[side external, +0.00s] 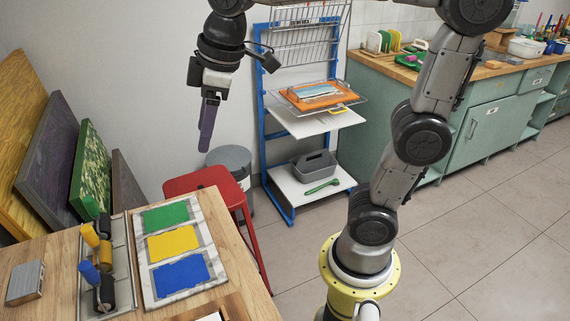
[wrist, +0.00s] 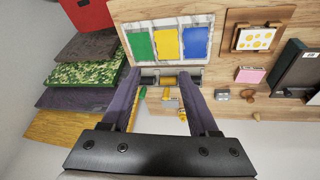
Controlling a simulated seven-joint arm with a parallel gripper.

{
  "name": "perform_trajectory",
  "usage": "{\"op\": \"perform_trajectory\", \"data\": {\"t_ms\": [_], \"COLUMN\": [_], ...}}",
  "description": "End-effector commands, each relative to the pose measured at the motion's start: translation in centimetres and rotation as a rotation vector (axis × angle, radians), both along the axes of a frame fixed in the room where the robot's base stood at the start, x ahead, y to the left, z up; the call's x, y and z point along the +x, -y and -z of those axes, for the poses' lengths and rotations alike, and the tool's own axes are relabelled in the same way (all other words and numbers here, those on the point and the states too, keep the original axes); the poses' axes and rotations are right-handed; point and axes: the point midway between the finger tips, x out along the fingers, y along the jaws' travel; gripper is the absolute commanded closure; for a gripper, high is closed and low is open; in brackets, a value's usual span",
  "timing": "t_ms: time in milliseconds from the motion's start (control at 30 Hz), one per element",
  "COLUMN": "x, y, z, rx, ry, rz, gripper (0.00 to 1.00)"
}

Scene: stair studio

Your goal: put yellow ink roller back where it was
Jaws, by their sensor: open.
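The yellow ink roller (side external: 90,235) sits in the middle of the metal roller tray (side external: 119,252) on the wooden table, between the green-handled roller (side external: 91,207) and the blue-handled roller (side external: 89,272). In the wrist view the yellow handle (wrist: 172,97) shows between my fingers in the picture, but at a distance. My gripper (side external: 205,148) points down, high above and behind the table, apart from the rollers. In the wrist view my gripper (wrist: 160,76) is open, with nothing between its two purple fingers. The fingers partly cover the tray.
A slab with green, yellow and blue ink (side external: 172,243) lies right of the tray. A small metal block (side external: 25,283) lies at the left. Colored panels (side external: 47,140) lean on the wall. A red stool (side external: 200,181) and a blue drying rack (side external: 266,150) stand behind. Space around my gripper is clear.

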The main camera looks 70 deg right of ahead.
Motion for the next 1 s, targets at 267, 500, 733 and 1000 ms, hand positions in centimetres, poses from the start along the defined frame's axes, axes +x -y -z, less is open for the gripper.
{"op": "perform_trajectory", "data": {"t_ms": [267,500,733,1000], "x": [-9.9,-13.4,-13.7,-13.7], "y": [2.8,3.5,3.6,3.6], "z": [4.3,7.3,7.6,7.6], "rx": [0.119,0.179,0.184,0.183], "ry": [0.109,0.154,0.156,0.155], "rz": [0.357,0.508,0.523,0.52], "gripper": [0.4,0.4,0.4,0.4]}}
